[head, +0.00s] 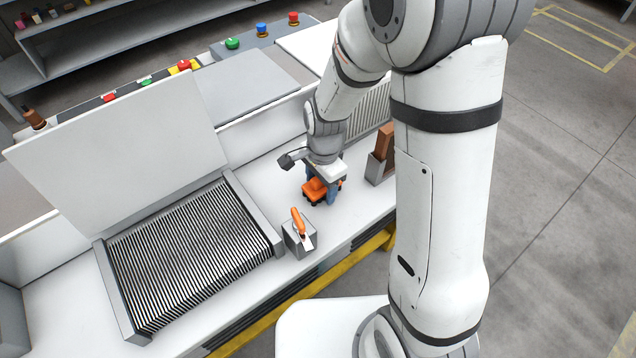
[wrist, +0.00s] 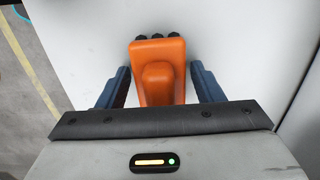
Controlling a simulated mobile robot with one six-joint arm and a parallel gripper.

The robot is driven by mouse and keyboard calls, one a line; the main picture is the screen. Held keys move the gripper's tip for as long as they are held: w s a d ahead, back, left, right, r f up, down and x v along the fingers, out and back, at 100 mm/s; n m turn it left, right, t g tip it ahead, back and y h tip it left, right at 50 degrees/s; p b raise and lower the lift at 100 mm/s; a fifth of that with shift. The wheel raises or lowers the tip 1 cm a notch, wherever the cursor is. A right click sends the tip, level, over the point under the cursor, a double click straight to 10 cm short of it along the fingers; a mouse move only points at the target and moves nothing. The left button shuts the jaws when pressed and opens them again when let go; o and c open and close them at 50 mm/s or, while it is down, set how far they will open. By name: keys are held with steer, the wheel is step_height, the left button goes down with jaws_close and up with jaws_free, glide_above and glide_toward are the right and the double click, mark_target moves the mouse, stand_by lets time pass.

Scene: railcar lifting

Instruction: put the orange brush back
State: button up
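The orange brush (head: 313,190) rests on the white worktop, below my gripper in the head view. In the wrist view the brush (wrist: 157,60) has an orange body with a raised handle, and dark bristle tufts show at its far edge. My gripper (wrist: 160,68) points down with its blue fingers on either side of the brush. A narrow strip of white worktop shows between each finger and the brush, so it is open and not touching. In the head view my gripper (head: 322,186) partly hides the brush.
A grey holder (head: 299,242) with an orange-handled tool (head: 298,222) stands in front of the brush. Another grey holder (head: 376,170) with a brown block (head: 386,140) stands to the right. A slatted grill (head: 190,245) with a raised lid (head: 130,150) is left.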

steer(key=shift+o, duration=0.6)
steer(key=shift+r, duration=0.1)
steer(key=shift+r, duration=0.3)
steer(key=r, duration=0.5)
steer(key=r+p, duration=0.1)
steer(key=r, duration=0.5)
steer(key=shift+w+d+r, duration=0.15)
steer(key=shift+d+r, duration=0.05)
steer(key=shift+r, duration=0.05)
steer(key=shift+d+r, duration=0.15)
steer(key=shift+r, duration=0.05)
steer(key=s+d+r+n+t, duration=0.3)
steer(key=s+d+r+n, duration=0.4)
steer(key=s+d+n, duration=0.4)
steer(key=shift+s+d, duration=0.15)
steer(key=shift+s, duration=0.55)
steer(key=shift+c, duration=0.5)
